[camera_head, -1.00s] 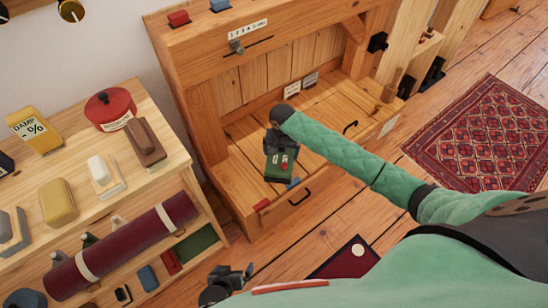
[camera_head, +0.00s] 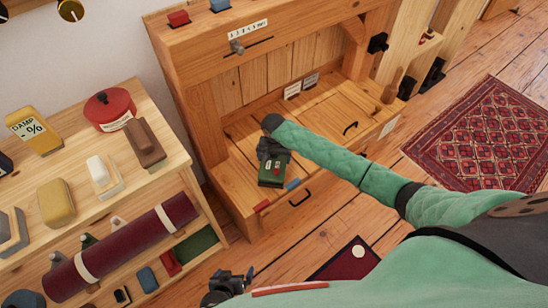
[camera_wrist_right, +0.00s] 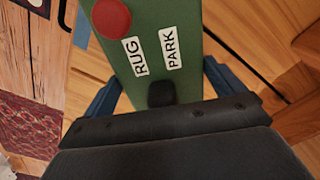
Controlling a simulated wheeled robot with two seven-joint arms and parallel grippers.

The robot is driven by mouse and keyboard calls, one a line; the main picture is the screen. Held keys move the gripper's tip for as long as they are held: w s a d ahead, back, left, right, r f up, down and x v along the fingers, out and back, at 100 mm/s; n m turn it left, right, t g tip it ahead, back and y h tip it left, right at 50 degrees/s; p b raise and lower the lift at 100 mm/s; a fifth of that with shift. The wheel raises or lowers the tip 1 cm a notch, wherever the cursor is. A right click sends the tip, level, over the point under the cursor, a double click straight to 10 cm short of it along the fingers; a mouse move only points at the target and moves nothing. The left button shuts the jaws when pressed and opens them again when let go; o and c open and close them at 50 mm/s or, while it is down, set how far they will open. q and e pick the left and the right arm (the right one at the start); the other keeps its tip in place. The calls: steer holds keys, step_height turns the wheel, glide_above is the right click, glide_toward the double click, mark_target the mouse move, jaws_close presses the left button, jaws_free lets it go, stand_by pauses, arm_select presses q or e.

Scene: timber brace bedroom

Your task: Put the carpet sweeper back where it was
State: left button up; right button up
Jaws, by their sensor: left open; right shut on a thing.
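The carpet sweeper, a green box (camera_head: 272,172) labelled RUG and PARK in the right wrist view (camera_wrist_right: 150,50), is in my right gripper (camera_head: 274,153). The gripper is shut on it, its blue fingers on both sides of the box. The sweeper is over the left front of the wooden bench seat (camera_head: 335,107). I cannot tell whether it touches the wood. A round red knob (camera_wrist_right: 111,17) shows on its face. My left gripper (camera_head: 232,283) is open and empty at the lower middle of the head view, above the floor.
A red block (camera_head: 262,206) and a blue block (camera_head: 293,184) sit at the bench's front edge near the sweeper, by a dark handle (camera_head: 300,197). Loaded shelves (camera_head: 150,85) stand at left. A red patterned rug (camera_head: 487,135) lies at right. The bench seat's right half is largely clear.

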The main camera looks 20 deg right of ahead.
arm_select(q)
steer(key=shift+w+r, duration=0.1)
steer(key=shift+r, duration=0.1)
arm_select(e)
steer(key=o, duration=0.5)
steer(key=shift+f, duration=0.15)
steer(key=shift+o, duration=0.5)
steer(key=shift+r, duration=0.4)
step_height(320, 180, up, 3)
steer(key=shift+f, duration=0.1)
step_height(320, 180, up, 7)
steer(key=shift+r+p, duration=0.1)
steer(key=shift+p, duration=0.25)
arm_select(q)
steer(key=shift+w+r, duration=0.15)
steer(key=shift+r, duration=0.6)
steer(key=shift+w+r, duration=0.1)
steer(key=shift+r, duration=0.65)
arm_select(e)
steer(key=shift+r, duration=0.75)
arm_select(q)
steer(key=shift+w, duration=0.1)
